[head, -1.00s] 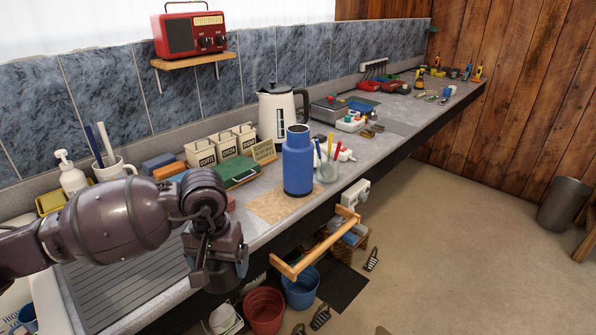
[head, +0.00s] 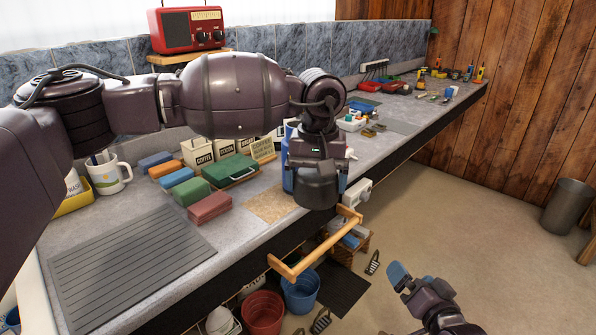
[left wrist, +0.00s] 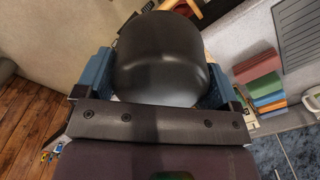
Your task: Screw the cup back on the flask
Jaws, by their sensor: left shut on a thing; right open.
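My left gripper (head: 318,170) is shut on the dark grey cup (head: 316,192), in front of the flask in the head view. In the left wrist view the cup (left wrist: 160,60) sits between the two blue fingers and fills the upper middle. The blue flask (head: 287,172) stands on the counter, mostly hidden behind my left gripper and the cup. Its top is hidden, so I cannot tell whether the cup touches it. My right gripper (head: 412,285) is open and empty, low over the floor at the lower right.
A tan mat (head: 268,204) lies beside the flask. Left of it are a green case (head: 229,170), red block (head: 209,207), canisters (head: 198,153) and white mug (head: 108,177). A wooden rail (head: 310,252) juts from the counter front, above buckets (head: 302,290). The counter's front edge is near.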

